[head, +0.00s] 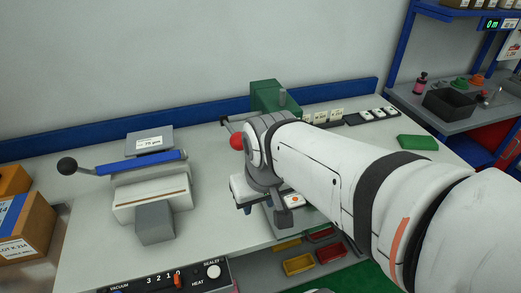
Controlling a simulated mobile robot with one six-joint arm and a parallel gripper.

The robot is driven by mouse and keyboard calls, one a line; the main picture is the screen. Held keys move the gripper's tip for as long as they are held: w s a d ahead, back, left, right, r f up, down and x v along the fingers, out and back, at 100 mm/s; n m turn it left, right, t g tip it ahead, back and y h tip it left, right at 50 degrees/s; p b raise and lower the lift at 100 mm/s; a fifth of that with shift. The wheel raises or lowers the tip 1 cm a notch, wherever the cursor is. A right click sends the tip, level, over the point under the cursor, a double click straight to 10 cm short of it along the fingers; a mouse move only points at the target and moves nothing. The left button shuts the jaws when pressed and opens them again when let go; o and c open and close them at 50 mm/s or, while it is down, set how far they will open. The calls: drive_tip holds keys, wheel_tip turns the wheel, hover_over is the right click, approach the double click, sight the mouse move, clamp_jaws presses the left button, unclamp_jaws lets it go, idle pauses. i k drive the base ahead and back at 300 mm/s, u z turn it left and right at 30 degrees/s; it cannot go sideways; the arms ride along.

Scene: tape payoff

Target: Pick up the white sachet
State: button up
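My arm reaches in from the right, and its wrist end hangs over the middle of the workbench. My gripper (283,216) is at the lower end of the wrist, mostly hidden behind my own arm. Its fingers are too small and covered to tell whether they are open or shut. A small flat white piece with an orange-red mark, which may be the white sachet (295,201), shows just right of the gripper. My arm and gripper partly cover it, and I cannot tell whether they touch.
A sealer with a blue bar (140,163) and black knob stands on the left. A green lever press (265,96) with a red ball is behind my wrist. A green block (417,142) lies at right. Yellow (298,264) and red (330,252) bins sit below the bench. Cardboard boxes (25,225) stand far left.

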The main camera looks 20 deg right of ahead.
sight(294, 200)
drive_tip(key=u, duration=0.05)
drive_tip(key=k, duration=0.2)
drive_tip(key=z, duration=1.15)
drive_tip(key=k, duration=0.6)
drive_tip(key=u, duration=0.3)
drive_tip(key=i, duration=0.5)
drive_tip(key=u, duration=0.05)
